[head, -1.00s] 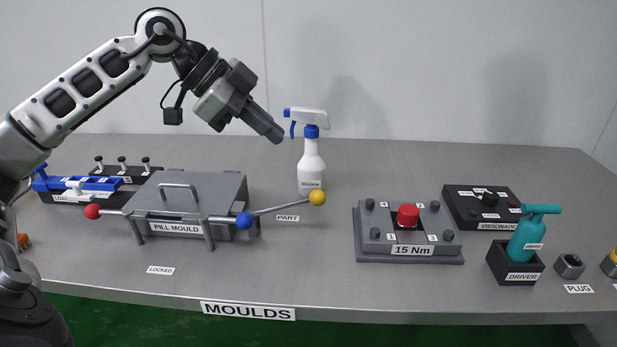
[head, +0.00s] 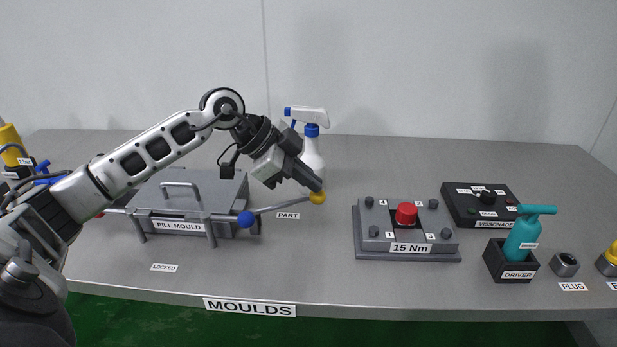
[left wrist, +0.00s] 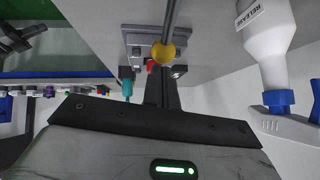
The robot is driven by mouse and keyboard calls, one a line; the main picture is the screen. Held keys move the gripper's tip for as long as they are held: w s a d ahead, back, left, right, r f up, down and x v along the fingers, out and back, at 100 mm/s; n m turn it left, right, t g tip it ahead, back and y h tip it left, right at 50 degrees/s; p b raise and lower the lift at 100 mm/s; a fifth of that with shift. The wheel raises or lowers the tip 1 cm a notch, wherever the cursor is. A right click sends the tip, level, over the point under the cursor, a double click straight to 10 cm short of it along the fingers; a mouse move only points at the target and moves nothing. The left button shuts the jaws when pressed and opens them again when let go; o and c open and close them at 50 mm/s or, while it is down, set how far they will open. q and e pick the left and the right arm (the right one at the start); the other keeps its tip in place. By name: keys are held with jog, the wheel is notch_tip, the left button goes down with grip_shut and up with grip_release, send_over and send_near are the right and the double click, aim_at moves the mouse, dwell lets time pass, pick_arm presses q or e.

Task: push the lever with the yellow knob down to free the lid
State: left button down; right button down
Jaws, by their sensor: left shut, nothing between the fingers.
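The grey pill mould (head: 180,200) has a closed lid with a bar handle on top. A lever runs from its blue knob (head: 246,219) up to the yellow knob (head: 318,197) at the right. My left gripper (head: 316,184) is shut and empty, its tip right above the yellow knob and partly covering it. I cannot tell whether they touch. In the left wrist view the yellow knob (left wrist: 164,54) is near the end of the shut fingers (left wrist: 160,88). The red knob is mostly hidden by my left arm. My right gripper is not in view.
A spray bottle (head: 312,158) stands close behind my left gripper, and shows at right in the left wrist view (left wrist: 268,45). The 15 Nm block (head: 372,247) with its red button and the teal driver (head: 524,236) are further right.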

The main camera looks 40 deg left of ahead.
aim_at(317, 197)
pick_arm(q)
jog(key=shift+w+d+f+p, duration=0.15)
jog(key=shift+d+f+p, duration=0.1)
jog(key=shift+f+p, duration=0.1)
jog(key=f, duration=0.1)
jog(key=w+d+f+p, duration=0.1)
jog(key=f, duration=0.1)
jog(key=d+f, duration=0.1)
jog(key=f, duration=0.1)
jog(key=shift+w+f+p, duration=0.15)
jog(key=shift+f+p, duration=0.05)
jog(key=shift+p, duration=0.15)
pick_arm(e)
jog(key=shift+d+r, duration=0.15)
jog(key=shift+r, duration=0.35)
